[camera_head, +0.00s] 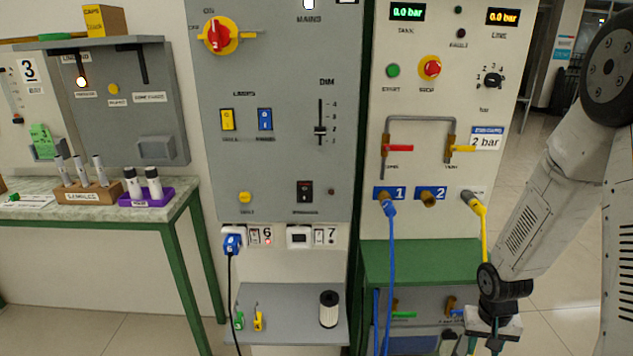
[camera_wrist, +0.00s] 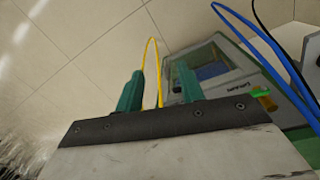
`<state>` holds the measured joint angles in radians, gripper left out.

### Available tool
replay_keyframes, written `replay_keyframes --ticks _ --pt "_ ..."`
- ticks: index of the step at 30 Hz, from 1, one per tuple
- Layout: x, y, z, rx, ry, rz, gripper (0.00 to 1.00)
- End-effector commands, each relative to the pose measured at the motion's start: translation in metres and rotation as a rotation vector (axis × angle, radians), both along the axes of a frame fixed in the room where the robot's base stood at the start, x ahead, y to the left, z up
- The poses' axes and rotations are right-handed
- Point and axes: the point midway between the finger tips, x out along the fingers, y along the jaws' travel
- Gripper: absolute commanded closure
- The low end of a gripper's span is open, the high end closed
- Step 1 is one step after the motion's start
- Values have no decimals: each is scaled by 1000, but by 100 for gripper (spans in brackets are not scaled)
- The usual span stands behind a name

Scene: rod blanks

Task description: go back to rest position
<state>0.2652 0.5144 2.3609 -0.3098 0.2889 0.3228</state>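My gripper (camera_head: 483,346) hangs at the lower right of the head view, pointing down in front of the green bench (camera_head: 420,262). In the wrist view its two green fingers (camera_wrist: 160,88) stand apart. A yellow hose (camera_wrist: 154,55) shows in the gap between them and appears to pass behind, not gripped. In the head view the yellow hose (camera_head: 484,225) runs from the right-hand port down behind my arm. My arm comes in from the right edge.
A blue hose (camera_head: 391,270) hangs from port 1, left of my gripper. A shelf (camera_head: 290,305) holds a white filter cylinder (camera_head: 328,309). Tiled floor (camera_wrist: 70,50) is open at the wrist view's left.

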Motion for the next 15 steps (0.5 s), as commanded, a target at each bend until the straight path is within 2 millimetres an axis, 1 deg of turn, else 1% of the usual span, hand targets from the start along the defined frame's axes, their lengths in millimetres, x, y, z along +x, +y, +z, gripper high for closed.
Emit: replay_keyframes --ticks 1,2,3,5,6,8,9,12,15 --pt "-6 3 26 -9 22 15 62" --pt "-12 6 39 -12 43 24 62" --pt "-19 10 57 -13 68 35 62" --pt "-32 16 83 -11 102 51 62" --pt "-40 21 100 -9 124 63 62" --pt "-53 29 125 -1 148 79 62" --pt "-62 35 141 6 165 91 62" --pt "-86 50 178 26 190 118 62" --pt "-110 65 212 48 202 147 62"
